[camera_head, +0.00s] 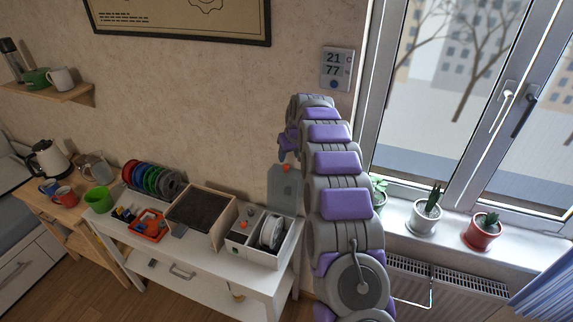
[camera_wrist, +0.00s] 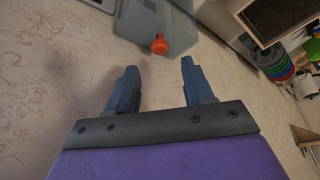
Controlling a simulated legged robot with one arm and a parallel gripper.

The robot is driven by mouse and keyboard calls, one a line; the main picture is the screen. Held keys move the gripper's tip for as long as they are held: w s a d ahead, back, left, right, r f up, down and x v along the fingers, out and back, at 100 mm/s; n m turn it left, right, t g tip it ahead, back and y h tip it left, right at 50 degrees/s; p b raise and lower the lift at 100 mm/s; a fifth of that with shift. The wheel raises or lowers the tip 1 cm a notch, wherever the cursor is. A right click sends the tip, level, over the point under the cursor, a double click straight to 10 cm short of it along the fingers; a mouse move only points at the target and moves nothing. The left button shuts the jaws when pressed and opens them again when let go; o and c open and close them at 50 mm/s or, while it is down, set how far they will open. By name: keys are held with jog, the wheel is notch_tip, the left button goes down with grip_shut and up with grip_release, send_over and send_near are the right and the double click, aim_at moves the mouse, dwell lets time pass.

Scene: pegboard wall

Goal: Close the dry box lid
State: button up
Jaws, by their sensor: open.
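The dry box (camera_head: 255,252) is a white open box at the right end of the white table, with a white spool inside. Its grey lid (camera_head: 284,192) stands raised upright at the back, with an orange knob (camera_head: 285,168) near its top edge. In the wrist view the lid (camera_wrist: 150,18) is at the top, and the orange knob (camera_wrist: 159,45) appears between and just beyond the fingertips. My gripper (camera_wrist: 158,66) is open and empty, its two blue-grey fingers apart. In the head view my arm reaches up beside the lid, and the fingers are not clearly visible.
An orange tray (camera_head: 149,225) and a green cup (camera_head: 99,199) are farther left. Potted plants (camera_head: 424,216) stand on the sill at right. The wall is close behind the table.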

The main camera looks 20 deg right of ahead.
aim_at(286, 165)
jog(key=x, duration=0.7)
jog(key=shift+c, duration=0.5)
grip_shut()
